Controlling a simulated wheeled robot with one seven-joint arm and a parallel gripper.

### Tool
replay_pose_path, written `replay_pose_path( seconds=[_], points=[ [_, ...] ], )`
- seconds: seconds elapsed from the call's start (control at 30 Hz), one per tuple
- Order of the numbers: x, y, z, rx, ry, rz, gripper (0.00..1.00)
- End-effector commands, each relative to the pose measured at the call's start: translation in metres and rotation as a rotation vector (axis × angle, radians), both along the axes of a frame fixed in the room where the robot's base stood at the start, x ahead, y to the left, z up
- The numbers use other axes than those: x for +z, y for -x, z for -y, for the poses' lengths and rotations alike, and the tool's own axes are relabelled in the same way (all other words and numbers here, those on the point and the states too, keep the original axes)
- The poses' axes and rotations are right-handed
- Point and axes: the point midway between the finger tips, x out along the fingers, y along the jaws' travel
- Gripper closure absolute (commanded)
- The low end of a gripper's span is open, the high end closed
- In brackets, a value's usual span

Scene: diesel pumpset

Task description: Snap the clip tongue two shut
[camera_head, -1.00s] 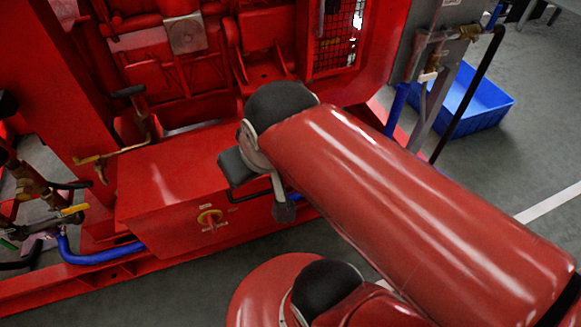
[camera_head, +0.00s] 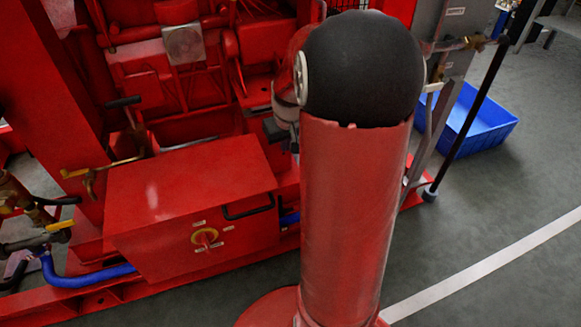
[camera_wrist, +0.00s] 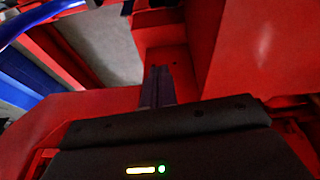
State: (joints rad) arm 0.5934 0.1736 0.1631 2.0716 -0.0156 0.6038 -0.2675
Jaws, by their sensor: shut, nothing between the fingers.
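I cannot pick out clip tongue two in either current view. It may be hidden behind my arm or too small to tell. My gripper (camera_wrist: 158,86) shows in the wrist view as two dark fingers side by side, shut and empty. They point at red machine structure, and I cannot tell how far off it is. In the head view my raised red arm covers most of the gripper; only a grey part of the wrist shows behind the arm's left side.
A blue crate (camera_head: 478,125) lies on the floor at right, beside a slanted black pole (camera_head: 468,116). Brass valves and a blue hose (camera_head: 88,278) are at left.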

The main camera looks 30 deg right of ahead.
Motion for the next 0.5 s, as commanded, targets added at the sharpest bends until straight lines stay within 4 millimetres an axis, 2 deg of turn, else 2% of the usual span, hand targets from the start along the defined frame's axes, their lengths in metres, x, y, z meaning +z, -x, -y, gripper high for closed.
replay_pose_path(
  seconds=[0.03,0.1,0.2,0.33,0.5],
  points=[
    [-0.032,-0.006,0.023,-0.023,-0.018,-0.015,1.0],
    [-0.059,-0.011,0.045,-0.039,-0.034,-0.021,1.0],
    [-0.09,-0.015,0.07,-0.056,-0.052,-0.026,1.0],
    [-0.111,-0.016,0.086,-0.067,-0.066,-0.027,1.0],
    [-0.115,-0.017,0.09,-0.07,-0.068,-0.025,1.0]
  ],
)
